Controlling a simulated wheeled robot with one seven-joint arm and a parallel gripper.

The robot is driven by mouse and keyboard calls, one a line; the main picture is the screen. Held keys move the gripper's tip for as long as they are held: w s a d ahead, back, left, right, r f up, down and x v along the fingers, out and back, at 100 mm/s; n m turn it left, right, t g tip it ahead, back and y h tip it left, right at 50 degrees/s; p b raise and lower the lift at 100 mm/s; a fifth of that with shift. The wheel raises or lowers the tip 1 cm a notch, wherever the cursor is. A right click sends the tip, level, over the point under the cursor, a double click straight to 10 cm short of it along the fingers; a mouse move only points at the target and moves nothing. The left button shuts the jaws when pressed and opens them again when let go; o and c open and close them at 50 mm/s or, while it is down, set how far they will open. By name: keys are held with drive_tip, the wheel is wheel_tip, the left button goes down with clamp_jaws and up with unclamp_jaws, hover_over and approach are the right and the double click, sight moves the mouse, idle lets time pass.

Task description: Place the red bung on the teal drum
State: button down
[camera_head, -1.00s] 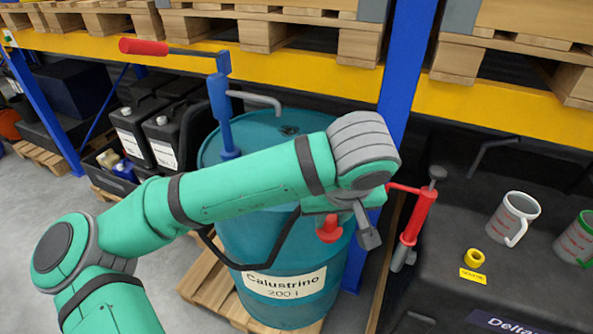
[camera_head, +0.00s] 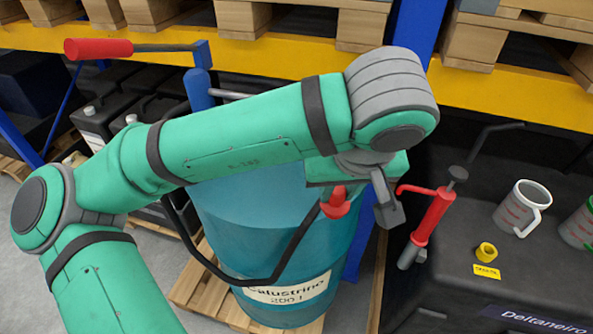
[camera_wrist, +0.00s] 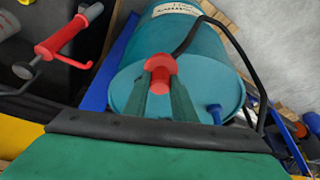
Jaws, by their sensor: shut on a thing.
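The teal drum (camera_head: 300,262) stands upright on a wooden pallet, labelled Calustrino 200 l. My arm covers much of its top in the head view. The drum also shows in the wrist view (camera_wrist: 203,45). The red bung (camera_head: 337,205) hangs under my wrist in the head view, in front of the drum's right side. In the wrist view the red bung (camera_wrist: 160,69) sits between the tips of my gripper's two green fingers (camera_wrist: 162,85). My gripper is shut on it. I cannot tell the exact gap between bung and drum. The drum's bung hole is hidden now.
A blue hand pump (camera_head: 197,88) with a red handle rises from the drum, and its black hose loops in front. A red pump (camera_head: 432,217), a white mug (camera_head: 521,207) and a yellow bung (camera_head: 486,251) are on the black tank to the right.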

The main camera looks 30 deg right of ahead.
drive_tip(key=shift+w+d+f, duration=0.95)
drive_tip(key=shift+w+f, duration=1.05)
drive_tip(key=shift+f, duration=0.1)
drive_tip(key=shift+w+d+f, duration=0.9)
drive_tip(key=shift+w+f, duration=1.05)
drive_tip(key=shift+f, duration=0.2)
drive_tip(key=shift+w+d+f, duration=0.95)
drive_tip(key=shift+w+f, duration=1.05)
drive_tip(key=shift+f, duration=0.1)
drive_tip(key=shift+f, duration=0.1)
drive_tip(key=c, duration=1.5)
unclamp_jaws()
drive_tip(key=v, duration=1.2)
